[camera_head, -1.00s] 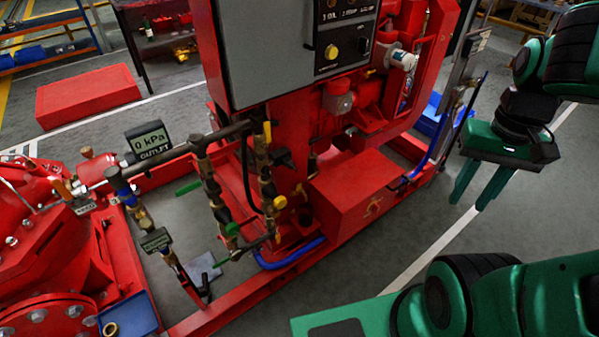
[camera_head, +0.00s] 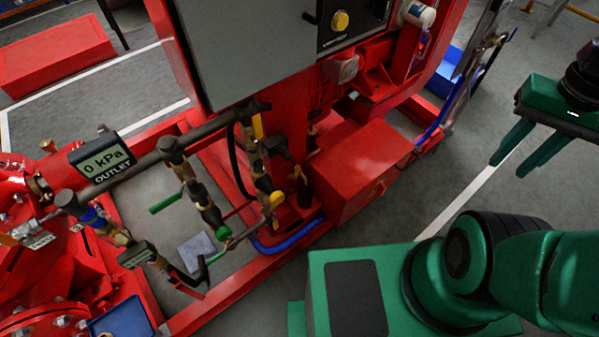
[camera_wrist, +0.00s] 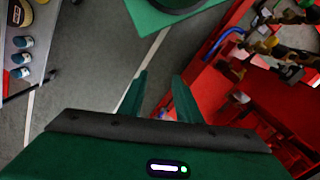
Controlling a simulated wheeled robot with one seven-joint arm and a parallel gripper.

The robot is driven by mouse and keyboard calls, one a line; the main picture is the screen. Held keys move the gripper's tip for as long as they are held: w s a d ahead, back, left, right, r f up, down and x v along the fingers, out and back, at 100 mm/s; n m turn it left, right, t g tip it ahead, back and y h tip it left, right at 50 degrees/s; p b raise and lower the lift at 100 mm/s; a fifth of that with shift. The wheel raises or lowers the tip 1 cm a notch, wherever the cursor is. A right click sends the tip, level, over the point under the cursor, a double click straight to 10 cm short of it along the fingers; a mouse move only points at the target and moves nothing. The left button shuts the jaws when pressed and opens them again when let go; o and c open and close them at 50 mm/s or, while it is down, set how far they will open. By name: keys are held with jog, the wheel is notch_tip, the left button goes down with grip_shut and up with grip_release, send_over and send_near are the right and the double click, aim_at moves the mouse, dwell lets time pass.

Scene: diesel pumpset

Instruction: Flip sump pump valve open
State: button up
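The pump piping with several small valves stands left of centre in the head view. A green lever handle (camera_head: 165,204) sticks out to the left of the pipes. A yellow handle (camera_head: 257,127) is near the top of the right-hand pipe, and another yellow handle (camera_head: 277,199) is lower on it. I cannot tell which of these is the sump pump valve. My gripper (camera_head: 509,164) is at the far right, over the floor, well apart from the valves. Its fingers are apart and empty, as the wrist view (camera_wrist: 161,78) also shows.
A grey cabinet (camera_head: 240,45) overhangs the piping. A red box (camera_head: 365,165) stands between the valves and my gripper. An outlet gauge (camera_head: 101,158) reads 0 kPa. Open grey floor (camera_head: 460,185) lies right of the red frame.

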jog(key=w+f, duration=0.5)
jog(key=w, duration=0.6)
jog(key=m+y, duration=1.1)
jog(key=y, duration=0.2)
send_near(296, 175)
jog(key=v, duration=0.3)
jog(key=shift+s+d, duration=0.2)
jog(key=shift+s, duration=0.2)
jog(key=shift+a+f+m+t, duration=0.4)
jog(key=shift+a+m+t, duration=0.1)
jog(key=shift+a+m, duration=0.15)
jog(key=x, duration=1)
jog(key=shift+a+r, duration=0.1)
jog(key=shift+a, duration=0.05)
